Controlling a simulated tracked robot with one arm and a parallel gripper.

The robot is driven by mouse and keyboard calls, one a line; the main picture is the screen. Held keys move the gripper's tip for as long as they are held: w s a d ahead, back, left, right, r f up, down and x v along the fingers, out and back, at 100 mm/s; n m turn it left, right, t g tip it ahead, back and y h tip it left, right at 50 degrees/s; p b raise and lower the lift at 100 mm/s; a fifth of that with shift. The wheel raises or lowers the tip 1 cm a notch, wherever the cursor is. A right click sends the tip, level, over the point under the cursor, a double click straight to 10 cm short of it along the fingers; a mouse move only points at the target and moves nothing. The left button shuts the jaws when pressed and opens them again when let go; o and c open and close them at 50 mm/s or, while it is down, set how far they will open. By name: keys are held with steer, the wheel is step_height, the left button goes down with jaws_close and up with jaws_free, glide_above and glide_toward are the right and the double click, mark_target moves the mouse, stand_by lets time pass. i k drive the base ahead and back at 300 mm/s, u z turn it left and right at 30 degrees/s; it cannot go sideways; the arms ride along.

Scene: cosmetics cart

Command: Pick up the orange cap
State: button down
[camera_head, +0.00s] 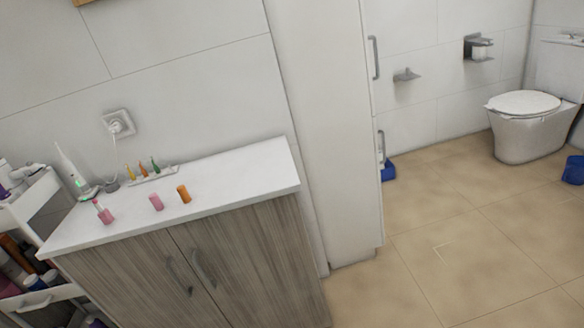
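A small orange cap (184,194) stands on the white countertop (245,180) of a wood-fronted cabinet, left of the picture's middle. It is the rightmost of three small items in a loose row near the counter's front edge. A pink cap-like piece (156,202) is just left of it, apart from it. A pink bottle (104,212) stands further left. My gripper is not in view, so its state does not show.
Behind the row, a small tray (152,174) holds thin yellow, orange and green items. An electric toothbrush (72,172) stands at the back left, by a wall socket (119,123). A cart (30,205) is at far left. A tall white cabinet (325,120) stands right of the counter; open floor lies beyond.

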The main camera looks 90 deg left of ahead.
mark_target(182, 192)
steer(key=u, duration=0.1)
steer(key=i, duration=0.3)
steer(key=u, duration=3.05)
steer(key=i, duration=0.55)
steer(key=z, duration=0.15)
steer(key=k, duration=0.55)
steer(key=u, duration=1.1)
